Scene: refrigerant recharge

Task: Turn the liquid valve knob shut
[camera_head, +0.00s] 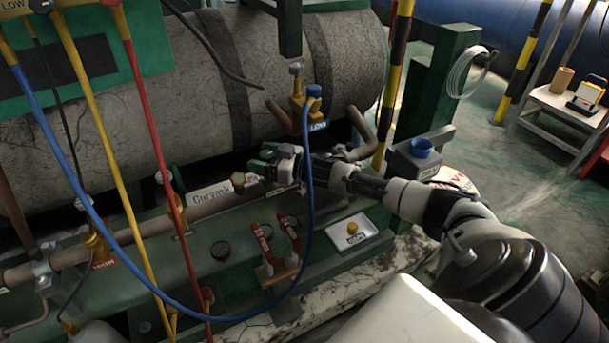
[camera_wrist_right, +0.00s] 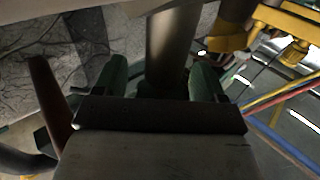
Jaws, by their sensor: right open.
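A brass-yellow fitting (camera_wrist_right: 232,36) is outside the fingers at upper right. My left gripper does not show.
A blue hose (camera_head: 307,180) loops close beside my right wrist. A brass LOW valve (camera_head: 303,112) stands above it. Red-handled valves (camera_head: 262,243) are below. A blue-capped grey box (camera_head: 421,152) is to the right. The large tank (camera_head: 290,60) lies behind.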

